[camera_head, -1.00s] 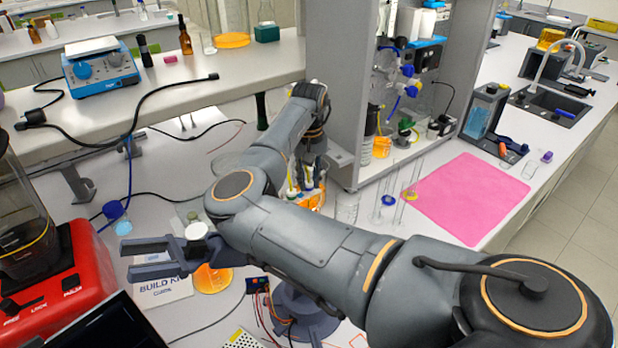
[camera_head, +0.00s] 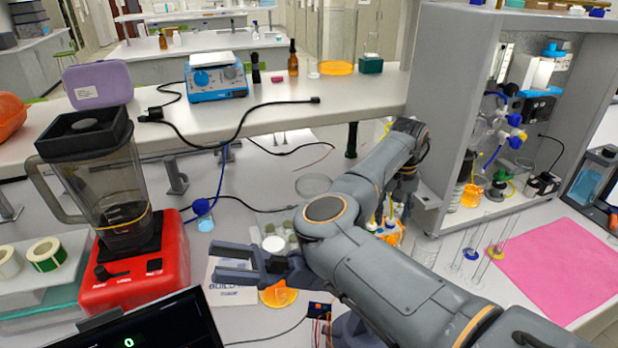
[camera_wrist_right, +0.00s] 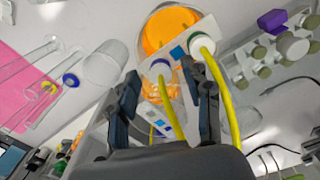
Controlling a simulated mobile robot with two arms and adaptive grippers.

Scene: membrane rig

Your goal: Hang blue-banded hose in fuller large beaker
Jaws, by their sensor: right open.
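In the right wrist view, the blue-banded yellow hose (camera_wrist_right: 172,108) shows between the fingers of my right gripper (camera_wrist_right: 164,66), which are apart and not closed on it. A green-banded yellow hose (camera_wrist_right: 222,88) is beside it, near the right finger. Both white-capped ends are by a vessel of orange liquid (camera_wrist_right: 172,28). In the head view my right gripper (camera_head: 402,192) is partly hidden by my forearm, just above the hose ends and an orange vessel (camera_head: 392,236). A large glass beaker (camera_head: 337,35) with shallow orange liquid stands on the back bench. My left gripper is out of view.
A red blender (camera_head: 140,265), a blue-and-white stirrer (camera_head: 215,77) and a blue-grey claw (camera_head: 235,266) are to the left. Slender glass tubes (camera_head: 478,245) stand right of my arm, before a pink mat (camera_head: 560,262). A grey cabinet (camera_head: 455,110) rises beside my wrist.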

